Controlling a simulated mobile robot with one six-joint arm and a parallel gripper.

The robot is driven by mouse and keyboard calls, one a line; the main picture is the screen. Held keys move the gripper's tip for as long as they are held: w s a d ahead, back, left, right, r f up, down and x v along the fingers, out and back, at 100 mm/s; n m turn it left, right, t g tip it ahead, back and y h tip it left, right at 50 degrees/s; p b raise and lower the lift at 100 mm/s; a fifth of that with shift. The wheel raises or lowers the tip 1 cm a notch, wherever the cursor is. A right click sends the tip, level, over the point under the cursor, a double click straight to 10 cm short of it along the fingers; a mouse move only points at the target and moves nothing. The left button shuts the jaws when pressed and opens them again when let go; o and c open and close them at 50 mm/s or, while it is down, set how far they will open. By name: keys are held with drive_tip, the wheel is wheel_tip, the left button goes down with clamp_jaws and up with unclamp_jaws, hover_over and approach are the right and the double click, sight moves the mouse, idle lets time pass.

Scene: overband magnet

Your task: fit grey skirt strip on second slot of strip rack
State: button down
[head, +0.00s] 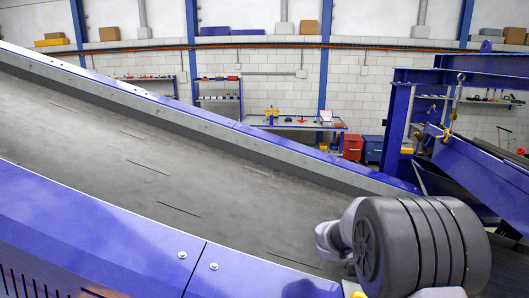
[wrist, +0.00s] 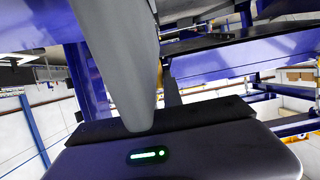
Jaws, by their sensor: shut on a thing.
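In the wrist view, my gripper (wrist: 140,122) shows as a dark bar across a grey housing with a lit green strip. A long, smooth grey piece (wrist: 112,50), which looks like the grey skirt strip, rises from it to the top edge. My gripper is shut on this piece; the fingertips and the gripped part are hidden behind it. In the head view, my grey arm fills the bottom right, and neither the gripper nor the strip can be made out. I cannot make out the strip rack or its second slot in either view.
A wide grey belt (head: 150,150) slopes down to the right between blue side frames (head: 90,215). A blue steel structure (head: 400,125) stands at the right. A workbench (head: 300,125), a red cabinet (head: 352,147) and shelves (head: 218,90) stand by the back wall. Blue beams (wrist: 245,60) lie close beyond the grey piece.

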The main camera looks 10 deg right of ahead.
drive_tip(key=shift+s+d+r+p, duration=0.15)
drive_tip(key=shift+d+r, duration=0.1)
drive_tip(key=shift+r, duration=0.6)
drive_tip(key=shift+d+r+p, duration=0.1)
drive_tip(key=shift+d+r, duration=0.2)
drive_tip(key=shift+r, duration=0.55)
drive_tip(key=shift+s+d+r+p, duration=0.15)
drive_tip(key=shift+d+r, duration=0.1)
drive_tip(key=shift+r, duration=0.6)
drive_tip(key=shift+w, duration=0.1)
